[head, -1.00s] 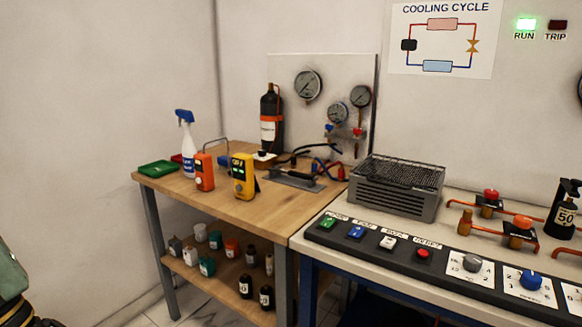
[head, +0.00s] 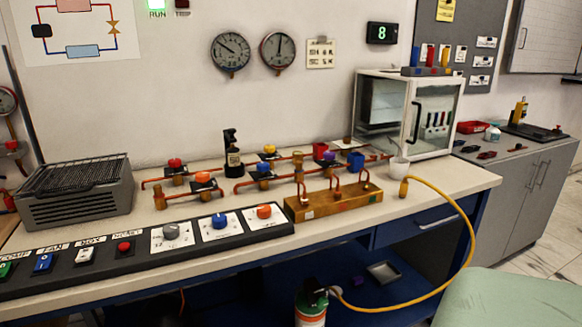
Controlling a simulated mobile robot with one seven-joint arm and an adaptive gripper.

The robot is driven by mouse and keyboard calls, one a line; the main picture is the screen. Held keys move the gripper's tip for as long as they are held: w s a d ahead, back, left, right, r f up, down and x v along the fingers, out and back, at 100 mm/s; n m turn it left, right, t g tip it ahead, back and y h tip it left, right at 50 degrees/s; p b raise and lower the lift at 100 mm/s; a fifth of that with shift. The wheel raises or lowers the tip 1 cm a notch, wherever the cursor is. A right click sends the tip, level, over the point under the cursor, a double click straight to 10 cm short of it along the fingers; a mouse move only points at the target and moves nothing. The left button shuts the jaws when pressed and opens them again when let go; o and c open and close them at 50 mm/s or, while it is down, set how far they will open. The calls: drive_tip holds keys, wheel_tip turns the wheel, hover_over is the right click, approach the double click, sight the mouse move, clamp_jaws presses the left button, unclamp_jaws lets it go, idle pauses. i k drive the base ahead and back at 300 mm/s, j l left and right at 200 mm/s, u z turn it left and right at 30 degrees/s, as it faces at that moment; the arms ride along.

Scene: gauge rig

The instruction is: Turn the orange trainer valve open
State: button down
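The orange valve (head: 203,178) stands on the copper pipework at the left of the trainer bench, just behind the black control panel. Its round orange cap faces up, and I cannot tell its turned position. A red-capped valve (head: 175,164) stands just behind and left of it. An orange knob (head: 264,211) also sits on the right end of the control panel (head: 130,262). My gripper is not in view.
A yellow hose (head: 474,232) hangs off the bench front.

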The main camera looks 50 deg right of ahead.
sight(201, 177)
drive_tip(key=z, duration=1.35)
